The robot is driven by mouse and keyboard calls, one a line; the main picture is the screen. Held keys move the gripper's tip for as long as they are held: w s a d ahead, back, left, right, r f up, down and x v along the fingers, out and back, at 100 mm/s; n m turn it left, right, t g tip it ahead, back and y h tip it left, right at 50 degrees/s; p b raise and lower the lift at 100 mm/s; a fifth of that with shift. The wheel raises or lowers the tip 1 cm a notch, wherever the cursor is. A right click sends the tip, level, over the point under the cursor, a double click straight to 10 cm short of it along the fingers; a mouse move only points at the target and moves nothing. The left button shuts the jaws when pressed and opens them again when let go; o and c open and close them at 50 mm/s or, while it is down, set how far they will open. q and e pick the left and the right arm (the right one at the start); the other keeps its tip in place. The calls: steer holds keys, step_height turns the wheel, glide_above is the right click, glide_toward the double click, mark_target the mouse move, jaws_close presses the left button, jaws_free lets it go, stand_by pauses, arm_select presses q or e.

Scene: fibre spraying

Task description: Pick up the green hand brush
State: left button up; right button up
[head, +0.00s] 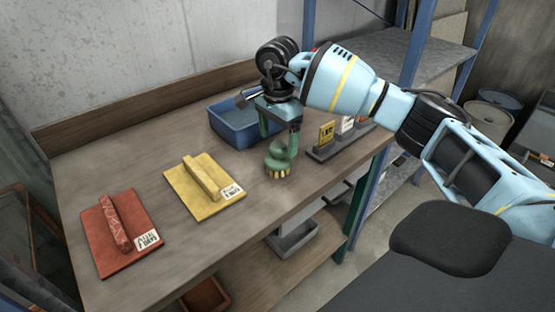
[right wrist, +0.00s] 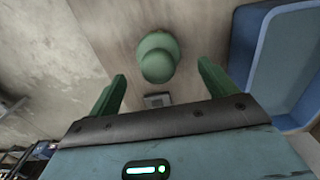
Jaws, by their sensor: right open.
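The green hand brush (head: 281,158) stands on the wooden workbench with its pale bristles down and its rounded green knob up. In the right wrist view the brush (right wrist: 159,57) shows from above, ahead of the fingertips and roughly midway between them. My right gripper (head: 281,130) points down just above and behind the brush. Its two green fingers (right wrist: 160,80) are spread apart with nothing between them. In the head view one finger overlaps the brush's top, and I cannot tell whether they touch. My left gripper is not in view.
A blue bin (head: 232,127) stands behind the brush, close to my right gripper. A grey holder with cards (head: 325,152) stands to the right. The workbench (head: 160,262) has bare wood at its front edge.

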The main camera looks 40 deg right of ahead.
mark_target(278, 145)
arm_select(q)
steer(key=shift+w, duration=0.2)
arm_select(e)
steer(key=shift+f, duration=0.2)
step_height(278, 145, down, 4)
steer(key=shift+s+f+p, duration=0.1)
steer(key=shift+s+p, duration=0.05)
steer(key=shift+p, duration=0.15)
steer(key=shift+a+f, duration=0.1)
steer(key=shift+f, duration=0.25)
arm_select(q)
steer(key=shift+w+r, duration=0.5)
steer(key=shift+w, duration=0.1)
arm_select(e)
steer(key=c, duration=1.1)
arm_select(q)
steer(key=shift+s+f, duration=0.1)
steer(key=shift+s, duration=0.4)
arm_select(e)
steer(key=shift+r, duration=0.1)
